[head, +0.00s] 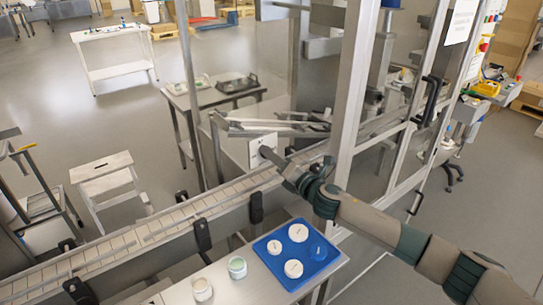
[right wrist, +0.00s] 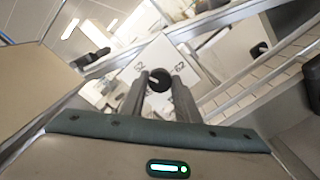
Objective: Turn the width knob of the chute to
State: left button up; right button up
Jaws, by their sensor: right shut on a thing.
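The black width knob (right wrist: 159,79) sits in front of a white scale plate (right wrist: 180,58) with dark figures on it. The plate also shows in the head view (head: 258,143) beside the conveyor. My right gripper (right wrist: 158,90) is shut on the knob, one finger on each side. In the head view my right arm reaches in from the lower right, over the conveyor, and the gripper (head: 271,157) meets the plate area. The knob's exact pointer position is too small to read. My left gripper is not in view.
The slatted conveyor (head: 182,213) runs diagonally under my right arm. A metal frame post (head: 352,95) stands close to the arm.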

jog(key=shift+f, duration=0.1)
jog(key=o, duration=1)
jog(key=shift+o, duration=0.2)
jog(key=b+v, duration=0.4)
jog(key=v, duration=1.3)
jog(key=shift+s, duration=0.15)
jog(key=shift+d, duration=0.15)
